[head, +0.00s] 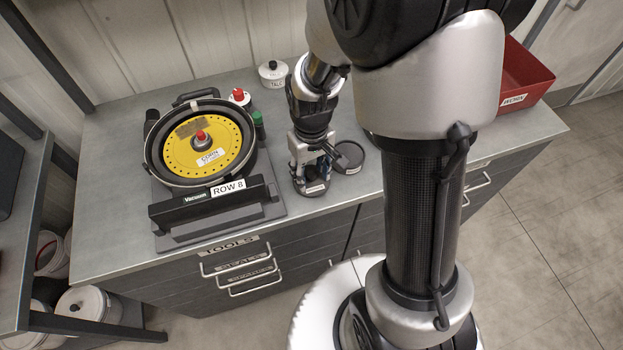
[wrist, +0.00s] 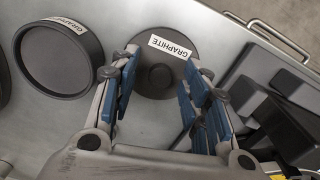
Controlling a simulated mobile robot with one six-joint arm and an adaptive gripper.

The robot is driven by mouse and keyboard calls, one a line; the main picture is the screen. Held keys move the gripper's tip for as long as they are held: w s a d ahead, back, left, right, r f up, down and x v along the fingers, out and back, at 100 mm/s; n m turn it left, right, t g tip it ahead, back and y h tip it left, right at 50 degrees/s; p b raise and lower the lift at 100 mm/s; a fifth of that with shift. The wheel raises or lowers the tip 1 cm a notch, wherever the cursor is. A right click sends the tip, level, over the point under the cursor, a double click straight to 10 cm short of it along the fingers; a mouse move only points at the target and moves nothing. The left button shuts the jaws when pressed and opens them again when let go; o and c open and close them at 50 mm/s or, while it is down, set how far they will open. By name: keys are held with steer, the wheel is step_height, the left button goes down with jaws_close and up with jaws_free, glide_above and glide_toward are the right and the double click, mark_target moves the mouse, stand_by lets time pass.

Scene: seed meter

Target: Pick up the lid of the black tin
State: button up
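A dark round lid (wrist: 157,76) with a small central knob shows in the wrist view, with a white GRAPHITE label at its edge. A larger dark round tin (wrist: 60,58), also labelled GRAPHITE, stands left of it; its top looks like a recessed disc inside a rim. My gripper (wrist: 160,82) is open, its blue-padded fingers spread on either side of the knobbed lid, with nothing held. In the head view my gripper (head: 312,168) is low over the bench, and the dark tin (head: 349,155) is just right of it. The knobbed lid is mostly hidden there by my fingers.
The seed meter with its yellow disc (head: 183,147) stands left of my gripper. A red bin (head: 525,78) is at the right. The bench front edge is close.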

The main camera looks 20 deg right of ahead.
jaws_close()
stand_by(0.3)
